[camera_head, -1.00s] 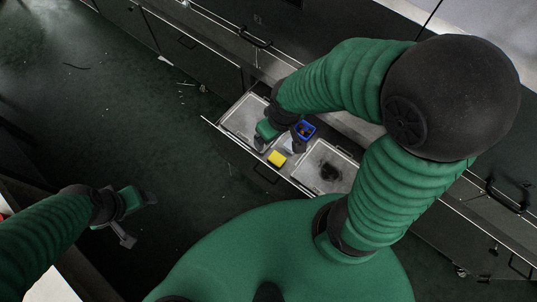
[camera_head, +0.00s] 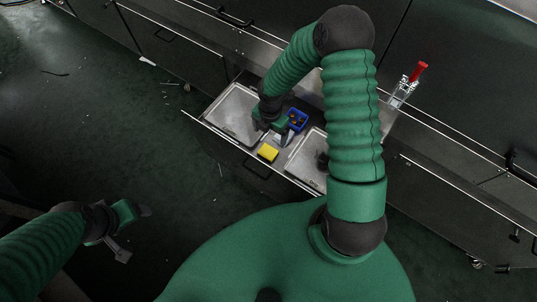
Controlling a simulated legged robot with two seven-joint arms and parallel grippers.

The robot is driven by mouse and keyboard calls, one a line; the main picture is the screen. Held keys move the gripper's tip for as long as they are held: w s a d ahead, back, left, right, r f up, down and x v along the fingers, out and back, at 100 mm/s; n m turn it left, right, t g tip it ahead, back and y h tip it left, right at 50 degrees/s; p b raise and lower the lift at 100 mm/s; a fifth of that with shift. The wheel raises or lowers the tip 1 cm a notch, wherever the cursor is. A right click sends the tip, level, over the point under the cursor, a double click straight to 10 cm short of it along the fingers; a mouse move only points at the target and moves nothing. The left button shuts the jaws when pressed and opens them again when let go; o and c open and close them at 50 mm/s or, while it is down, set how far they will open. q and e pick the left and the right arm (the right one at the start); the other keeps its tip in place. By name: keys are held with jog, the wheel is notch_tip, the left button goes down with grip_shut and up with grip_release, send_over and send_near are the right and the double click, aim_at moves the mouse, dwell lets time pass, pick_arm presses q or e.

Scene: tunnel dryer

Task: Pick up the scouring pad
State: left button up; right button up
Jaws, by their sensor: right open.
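My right gripper (camera_head: 273,131) hangs over the drawer, just behind the pad in the picture. It is open and empty, and its fingers are small and partly dark against the drawer. I see a gap between it and the pad, but its height above the drawer is hard to tell. My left gripper (camera_head: 133,232) is at the lower left over dark floor, fingers spread, holding nothing.
The drawer (camera_head: 215,135) has a light tray (camera_head: 231,111) at left and another tray (camera_head: 304,165) at right, partly behind my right arm. A blue bin (camera_head: 298,119) with small items stands behind the pad. A red-handled clamp (camera_head: 411,82) is on the counter at right.

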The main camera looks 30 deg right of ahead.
jog(key=b, duration=0.2)
send_over(268, 151)
jog(key=f, duration=0.8)
jog(key=shift+s+f, duration=0.25)
jog(key=shift+f, duration=0.05)
jog(key=shift+f+b, duration=0.4)
jog(key=shift+f, duration=0.3)
jog(key=f, duration=0.1)
jog(key=f+b, duration=0.1)
jog(key=f, duration=0.1)
jog(key=f+b, duration=0.1)
jog(key=shift+w+f, duration=0.25)
jog(key=shift+f, duration=0.1)
jog(key=shift+a+r, duration=0.1)
jog(key=shift+r, duration=0.05)
jog(key=shift+c, duration=1.3)
jog(key=c, duration=1.1)
notch_tip(268, 151, up, 9)
jog(key=p, duration=0.3)
jog(key=shift+r+p, duration=0.2)
jog(key=shift+p, duration=0.15)
jog(key=shift+c, duration=0.2)
jog(key=shift+r, duration=0.3)
